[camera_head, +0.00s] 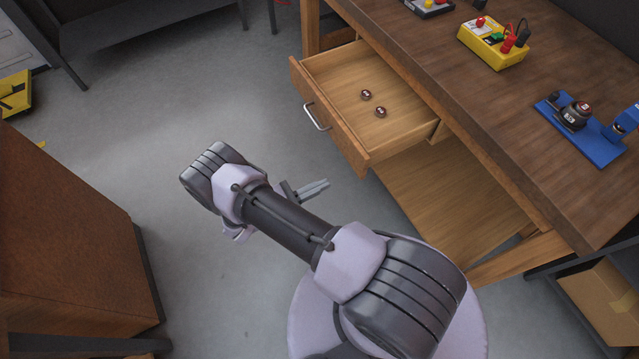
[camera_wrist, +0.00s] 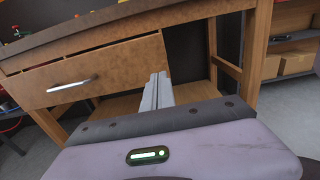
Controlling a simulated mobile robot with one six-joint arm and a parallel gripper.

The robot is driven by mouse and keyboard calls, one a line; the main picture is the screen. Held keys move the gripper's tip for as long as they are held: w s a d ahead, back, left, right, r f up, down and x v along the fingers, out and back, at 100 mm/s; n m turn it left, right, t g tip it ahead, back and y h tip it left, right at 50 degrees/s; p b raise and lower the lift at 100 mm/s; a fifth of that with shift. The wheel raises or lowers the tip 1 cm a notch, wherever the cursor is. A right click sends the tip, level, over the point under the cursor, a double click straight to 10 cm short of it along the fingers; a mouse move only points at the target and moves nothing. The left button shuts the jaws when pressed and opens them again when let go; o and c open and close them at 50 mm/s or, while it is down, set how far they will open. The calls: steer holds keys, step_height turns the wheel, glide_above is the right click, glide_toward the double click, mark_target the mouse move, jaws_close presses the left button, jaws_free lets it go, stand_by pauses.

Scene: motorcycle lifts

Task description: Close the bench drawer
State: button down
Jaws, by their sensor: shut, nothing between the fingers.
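The bench drawer (camera_head: 362,98) is pulled out from under the wooden bench (camera_head: 400,45) in the head view. Its front (camera_wrist: 85,72) with a metal bar handle (camera_wrist: 70,85) shows in the wrist view; the handle (camera_head: 316,117) also shows in the head view. Two small dark round objects (camera_head: 373,104) lie inside the drawer. My gripper (camera_head: 318,187) is shut and empty, apart from the drawer, below and in front of its near right corner in the head view. In the wrist view my gripper (camera_wrist: 157,90) appears in front of the drawer front's right end.
On the benchtop stand a yellow box with plugs (camera_head: 493,44) and a blue stand (camera_head: 580,130). An open wooden shelf (camera_head: 450,200) lies below the bench. A brown cabinet (camera_head: 65,240) stands at left. Grey floor between it and the bench is clear.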

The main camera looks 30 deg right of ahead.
mark_target(360, 167)
steer(key=d+b, duration=0.1)
steer(key=d, duration=0.9)
steer(key=shift+w+d, duration=0.1)
steer(key=shift+d, duration=0.1)
